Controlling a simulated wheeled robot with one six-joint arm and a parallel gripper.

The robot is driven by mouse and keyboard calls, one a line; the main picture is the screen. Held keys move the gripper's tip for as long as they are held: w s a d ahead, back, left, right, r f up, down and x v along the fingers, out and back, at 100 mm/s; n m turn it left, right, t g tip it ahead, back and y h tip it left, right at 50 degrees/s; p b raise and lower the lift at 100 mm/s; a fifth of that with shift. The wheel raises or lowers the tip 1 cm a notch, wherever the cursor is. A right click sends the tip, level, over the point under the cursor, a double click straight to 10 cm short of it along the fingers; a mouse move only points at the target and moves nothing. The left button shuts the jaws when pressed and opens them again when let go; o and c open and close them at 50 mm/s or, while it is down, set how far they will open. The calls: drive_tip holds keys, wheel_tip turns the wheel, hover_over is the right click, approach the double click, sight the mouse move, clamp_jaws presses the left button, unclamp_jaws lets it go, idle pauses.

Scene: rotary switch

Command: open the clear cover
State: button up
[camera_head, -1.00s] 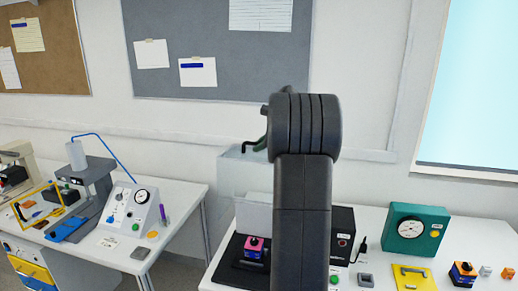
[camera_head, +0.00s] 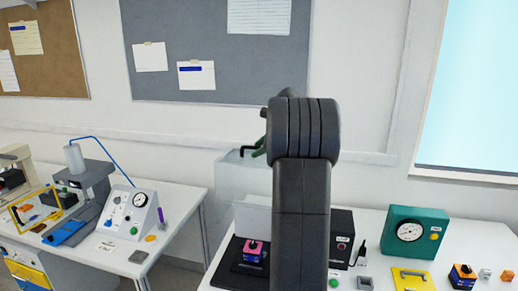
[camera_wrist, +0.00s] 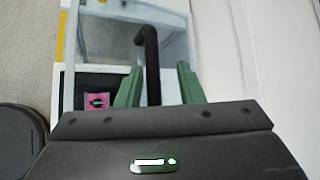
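The clear cover (camera_head: 230,185) is a see-through box shape. In the head view it stands raised and tilted up at the back of a black base (camera_head: 226,271), left of my arm. Its black bent handle (camera_wrist: 151,62) shows in the wrist view between the green fingers of my gripper (camera_wrist: 160,84). The fingers are apart, with a gap to the right of the handle; the left finger is close to it, and I cannot tell whether they touch. A pink-topped switch (camera_head: 253,247) sits uncovered on the base and also shows in the wrist view (camera_wrist: 97,101).
A dark box (camera_head: 341,240), a teal gauge box (camera_head: 413,231), a yellow plate (camera_head: 412,277) and several small blocks stand on the right of the table. A second bench (camera_head: 175,190) with a gauge panel (camera_head: 130,212) is at left. My arm hides the table's middle.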

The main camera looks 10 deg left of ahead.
drive_tip(key=b+v, duration=0.2)
drive_tip(key=v, duration=1.1)
drive_tip(key=shift+s+d+r, duration=0.15)
drive_tip(key=shift+d+r, duration=0.05)
drive_tip(key=p+x, duration=0.2)
drive_tip(key=x, duration=1)
drive_tip(key=shift+a+f, duration=0.1)
